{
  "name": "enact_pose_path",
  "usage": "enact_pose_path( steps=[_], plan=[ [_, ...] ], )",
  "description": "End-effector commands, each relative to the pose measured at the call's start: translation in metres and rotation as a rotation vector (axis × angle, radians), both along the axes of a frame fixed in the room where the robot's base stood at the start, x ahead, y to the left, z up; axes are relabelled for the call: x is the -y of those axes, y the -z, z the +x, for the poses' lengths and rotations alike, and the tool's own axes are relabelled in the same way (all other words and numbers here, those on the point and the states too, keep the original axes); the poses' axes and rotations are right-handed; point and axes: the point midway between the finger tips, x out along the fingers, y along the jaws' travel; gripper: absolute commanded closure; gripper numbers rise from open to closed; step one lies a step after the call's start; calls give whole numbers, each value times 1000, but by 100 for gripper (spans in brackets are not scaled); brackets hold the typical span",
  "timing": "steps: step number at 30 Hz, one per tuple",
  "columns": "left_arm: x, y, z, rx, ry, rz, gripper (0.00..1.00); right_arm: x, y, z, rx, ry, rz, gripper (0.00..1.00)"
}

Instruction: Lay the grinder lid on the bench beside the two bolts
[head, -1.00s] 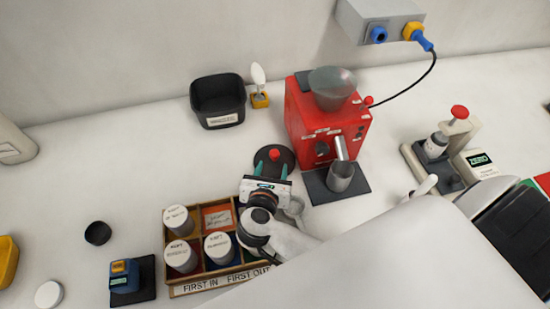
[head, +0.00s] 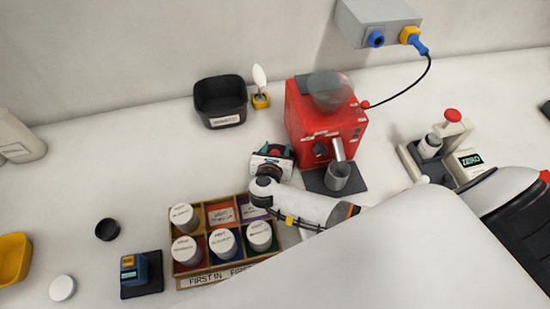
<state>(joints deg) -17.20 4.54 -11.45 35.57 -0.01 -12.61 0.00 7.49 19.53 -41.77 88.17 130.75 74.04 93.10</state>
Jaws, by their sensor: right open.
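The black grinder lid with its red knob (head: 274,152) is on the bench left of the red grinder (head: 325,128). It is now mostly hidden behind my right gripper (head: 275,150). The gripper's green fingertips are at the lid, one on each side of the knob, and its jaws are open. I cannot tell whether they touch the knob. The grinder carries a clear hopper (head: 331,90) on top and has a metal cup (head: 337,176) under its spout. I cannot make out the two bolts. My left gripper is not in view.
A black bin (head: 220,100) and a brush in a yellow holder (head: 260,100) stand behind. A wooden divided crate (head: 225,277) with several white-lidded cans is in front. A black cup (head: 107,229) and a blue device (head: 141,272) are at left. The bench between bin and crate is clear.

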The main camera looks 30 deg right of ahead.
Motion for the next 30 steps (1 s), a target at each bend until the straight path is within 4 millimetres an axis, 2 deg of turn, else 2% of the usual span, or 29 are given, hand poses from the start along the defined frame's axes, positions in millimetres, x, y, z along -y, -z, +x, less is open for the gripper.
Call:
enact_pose_path(
  steps=[2, 11, 23, 30],
  plan=[
    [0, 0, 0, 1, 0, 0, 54, 0, 0, 0, 0, 0, 0, 51],
    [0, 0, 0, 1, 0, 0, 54, -1, 0, 0, -1, 0, 1, 99],
    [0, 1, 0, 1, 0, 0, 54, -1, -7, -1, 1, 0, 3, 100],
    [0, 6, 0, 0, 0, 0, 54, -2, -39, 0, 5, 0, 6, 100]
  ],
)
